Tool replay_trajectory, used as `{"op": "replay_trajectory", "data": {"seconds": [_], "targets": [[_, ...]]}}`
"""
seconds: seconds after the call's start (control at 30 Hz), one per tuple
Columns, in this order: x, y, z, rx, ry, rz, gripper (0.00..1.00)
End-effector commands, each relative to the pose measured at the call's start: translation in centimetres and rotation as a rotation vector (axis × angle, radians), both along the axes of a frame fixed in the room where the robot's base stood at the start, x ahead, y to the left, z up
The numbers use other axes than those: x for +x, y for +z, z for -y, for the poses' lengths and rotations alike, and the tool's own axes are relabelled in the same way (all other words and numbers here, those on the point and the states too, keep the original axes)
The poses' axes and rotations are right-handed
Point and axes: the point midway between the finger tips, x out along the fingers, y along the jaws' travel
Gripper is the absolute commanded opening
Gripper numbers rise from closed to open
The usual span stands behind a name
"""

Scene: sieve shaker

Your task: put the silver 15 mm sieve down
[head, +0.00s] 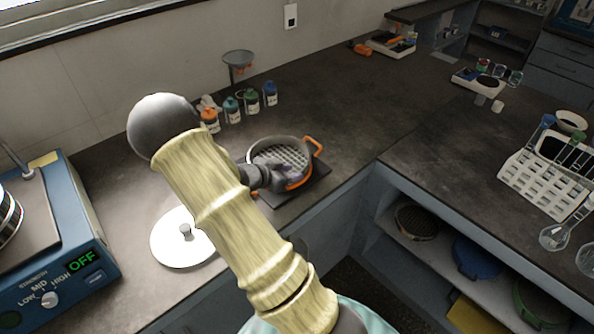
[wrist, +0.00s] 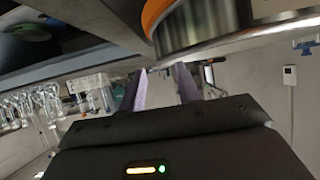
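The silver sieve (head: 279,148) is round with a perforated mesh floor and orange handles. In the head view it appears to sit level on a dark square plate (head: 318,184) on the counter. My gripper (head: 288,174) is at its near side, partly covering the rim and the orange part there. In the wrist view the sieve's metal wall (wrist: 205,22) with an orange band is close, above the fingers. My gripper (wrist: 163,85) has its two purple-grey fingers apart, with background showing between them. Any contact with the sieve is unclear. No size marking is readable.
A white round lid (head: 182,240) with a knob lies left of my arm. Several small bottles (head: 251,101) stand behind the sieve. The blue shaker (head: 65,255) at left reads OFF. Other sieves (head: 417,222) sit on the shelf below right. The counter right of the sieve is clear.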

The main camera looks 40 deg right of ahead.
Motion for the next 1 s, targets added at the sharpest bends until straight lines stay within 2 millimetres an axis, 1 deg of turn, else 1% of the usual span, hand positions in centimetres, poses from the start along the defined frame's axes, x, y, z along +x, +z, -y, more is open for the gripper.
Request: {"op": "replay_trajectory", "data": {"seconds": [0.03,0.2,0.3,0.4,0.6,1.0], "targets": [[0.0,0.7,-1.0,0.002,0.003,0.003,0.33],[-0.2,2.3,-3.9,0.002,0.003,0.004,0.33],[-0.4,3.2,-5.4,0.002,0.001,0.002,0.33],[-0.5,3.7,-6.4,0.002,0.001,0.0,0.33],[-0.6,4.0,-7.1,0.0,-0.001,0.0,0.33],[-0.7,4.0,-6.9,0.0,-0.004,0.0,0.33]]}}
